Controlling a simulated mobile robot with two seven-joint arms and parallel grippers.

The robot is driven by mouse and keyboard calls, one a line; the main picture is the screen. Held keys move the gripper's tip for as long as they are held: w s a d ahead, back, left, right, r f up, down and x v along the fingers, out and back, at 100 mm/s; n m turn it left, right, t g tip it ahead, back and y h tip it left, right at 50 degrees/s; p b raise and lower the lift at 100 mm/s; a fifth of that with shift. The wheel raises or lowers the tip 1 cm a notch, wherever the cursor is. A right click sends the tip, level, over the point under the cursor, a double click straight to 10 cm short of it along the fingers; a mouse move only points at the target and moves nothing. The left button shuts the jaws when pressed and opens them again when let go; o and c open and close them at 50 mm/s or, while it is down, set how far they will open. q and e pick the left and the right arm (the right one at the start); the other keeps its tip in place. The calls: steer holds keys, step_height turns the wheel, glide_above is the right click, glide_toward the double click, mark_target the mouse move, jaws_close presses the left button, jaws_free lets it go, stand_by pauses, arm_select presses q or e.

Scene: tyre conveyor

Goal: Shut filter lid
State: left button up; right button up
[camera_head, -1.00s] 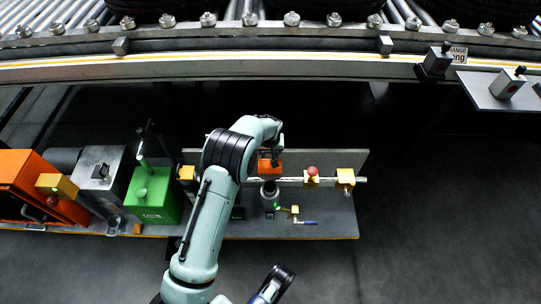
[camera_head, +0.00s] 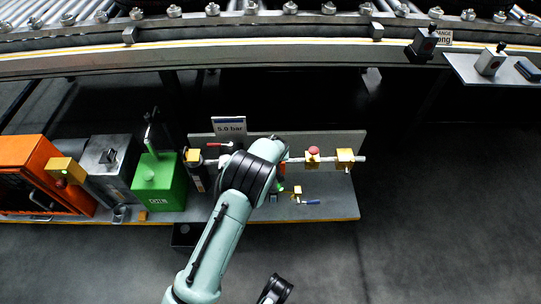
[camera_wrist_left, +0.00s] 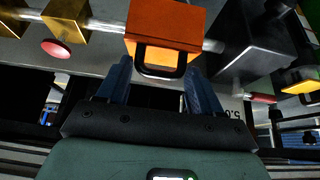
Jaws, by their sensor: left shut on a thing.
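The filter lid appears to be the orange block (camera_wrist_left: 165,22) with a black loop handle (camera_wrist_left: 160,73) in the left wrist view. My left gripper (camera_wrist_left: 157,66) has its two blue fingers on either side of that handle and is shut on it. In the head view my left arm covers the gripper and nearly all of the orange block (camera_head: 283,168); only a sliver shows. A small green light (camera_head: 280,188) shows beside the arm. How far open the lid is cannot be made out.
A pipe with a red knob (camera_head: 313,150) and a brass block (camera_head: 345,157) runs right of the arm. A blue-handled valve (camera_head: 310,202) lies below. A "5.0 bar" sign (camera_head: 229,126) and green box (camera_head: 158,183) stand left. The conveyor rail (camera_head: 300,62) crosses behind.

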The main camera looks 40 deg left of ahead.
arm_select(q)
steer(key=shift+s+d+f, duration=0.4)
steer(key=shift+s+f, duration=0.05)
steer(key=shift+f, duration=0.1)
steer(key=shift+s+d+f+t+y, duration=0.3)
steer(key=shift+s+d+f+t, duration=0.1)
steer(key=shift+f, duration=0.25)
steer(key=shift+s+d+f+t+y, duration=0.3)
steer(key=shift+f+t, duration=0.1)
steer(key=shift+f, duration=0.2)
steer(key=o, duration=1.3)
steer(key=shift+a, duration=0.1)
steer(key=shift+c, duration=0.2)
arm_select(e)
steer(key=shift+s+d+f, duration=0.25)
steer(key=shift+s, duration=0.3)
arm_select(q)
steer(key=shift+r, duration=0.1)
